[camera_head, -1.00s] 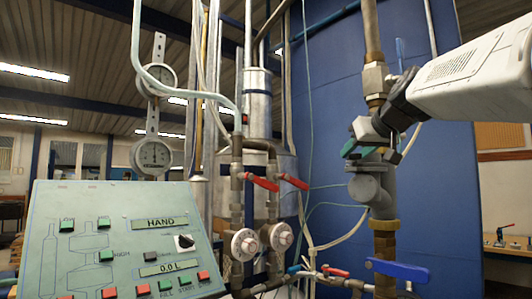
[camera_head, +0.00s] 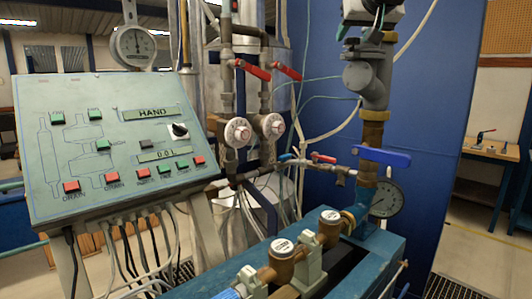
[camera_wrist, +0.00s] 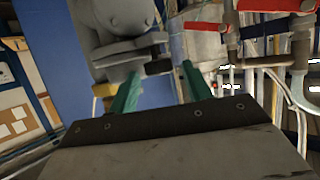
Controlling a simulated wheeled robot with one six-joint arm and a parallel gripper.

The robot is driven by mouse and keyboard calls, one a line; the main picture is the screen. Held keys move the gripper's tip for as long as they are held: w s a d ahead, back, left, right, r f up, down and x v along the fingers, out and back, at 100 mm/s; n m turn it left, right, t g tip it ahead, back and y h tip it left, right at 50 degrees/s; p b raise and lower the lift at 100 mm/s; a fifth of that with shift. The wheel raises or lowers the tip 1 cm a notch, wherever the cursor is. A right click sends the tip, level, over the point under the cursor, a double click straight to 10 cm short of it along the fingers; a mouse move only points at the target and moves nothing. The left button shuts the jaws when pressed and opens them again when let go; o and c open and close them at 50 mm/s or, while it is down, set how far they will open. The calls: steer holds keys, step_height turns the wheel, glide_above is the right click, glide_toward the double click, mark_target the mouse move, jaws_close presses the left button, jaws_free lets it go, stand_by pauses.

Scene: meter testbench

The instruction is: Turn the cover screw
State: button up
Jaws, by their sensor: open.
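No part is clearly identifiable as the cover screw. A grey pipe fitting with a round side cap (camera_head: 360,76) stands on the brass pipe in the head view. It also fills the top of the wrist view (camera_wrist: 118,20). My gripper (camera_head: 360,32) is at the top edge of the head view, just above this fitting. In the wrist view my gripper (camera_wrist: 160,72) has two green fingers spread apart, with nothing held between them. A small dark piece (camera_wrist: 158,66) shows between the fingertips, beside the grey fitting. Contact cannot be told.
Below are a blue lever (camera_head: 382,157), a pressure gauge (camera_head: 387,199) and round-lidded meters (camera_head: 282,248) on a teal bench. Red-handled valves (camera_head: 252,70) and a control panel (camera_head: 95,105) stand left. A blue wall (camera_head: 435,110) lies behind.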

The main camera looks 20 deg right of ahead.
steer(key=w+a+r+m+g+h, duration=0.1)
steer(key=a+r+m+g+h, duration=0.2)
steer(key=a+m+g+h, duration=0.8)
steer(key=s+f+n+y, duration=0.5)
steer(key=s+f, duration=0.2)
steer(key=f, duration=0.6)
steer(key=s+f+n+y, duration=0.5)
steer(key=s+f, duration=0.3)
steer(key=f, duration=0.6)
steer(key=shift+s+a+n, duration=0.15)
steer(key=shift+n, duration=0.15)
